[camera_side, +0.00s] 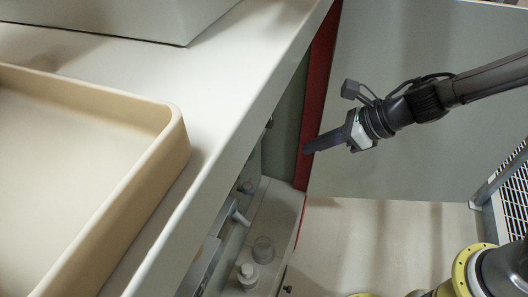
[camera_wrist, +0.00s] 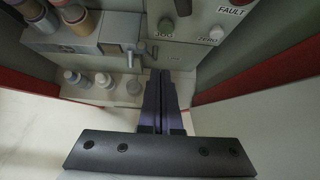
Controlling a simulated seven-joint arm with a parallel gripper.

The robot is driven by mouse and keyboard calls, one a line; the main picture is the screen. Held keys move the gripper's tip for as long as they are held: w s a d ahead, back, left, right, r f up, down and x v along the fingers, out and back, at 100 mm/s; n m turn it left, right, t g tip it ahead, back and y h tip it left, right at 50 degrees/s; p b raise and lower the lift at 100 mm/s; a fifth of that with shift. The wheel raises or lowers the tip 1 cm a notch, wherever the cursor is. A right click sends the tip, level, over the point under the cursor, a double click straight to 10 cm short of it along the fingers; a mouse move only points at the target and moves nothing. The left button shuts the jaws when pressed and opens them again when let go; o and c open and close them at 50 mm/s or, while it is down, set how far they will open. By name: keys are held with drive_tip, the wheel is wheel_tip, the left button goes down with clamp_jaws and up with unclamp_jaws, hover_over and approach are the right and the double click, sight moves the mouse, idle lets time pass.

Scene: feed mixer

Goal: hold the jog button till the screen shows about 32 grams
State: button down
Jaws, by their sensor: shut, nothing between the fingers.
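My gripper (camera_side: 308,149) is shut and empty, pointing left toward the machine's red-edged opening in the side view. In the wrist view its two dark fingers (camera_wrist: 161,75) lie together, tips just below the grey control panel (camera_wrist: 190,32). A pale round button (camera_wrist: 216,33) sits by the ZERO label. I cannot tell whether the fingers touch anything. No screen reading shows in either view.
A FAULT label (camera_wrist: 231,9) is at the panel's top right. Several pale capped jars (camera_wrist: 103,80) stand left of the fingers. In the side view a beige tray (camera_side: 165,125) lies on the white counter (camera_side: 240,60). A large grey panel (camera_side: 400,160) stands behind my arm.

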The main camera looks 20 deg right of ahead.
drive_tip(key=shift+w, duration=0.1)
approach(252, 158)
drive_tip(key=shift+x, duration=3)
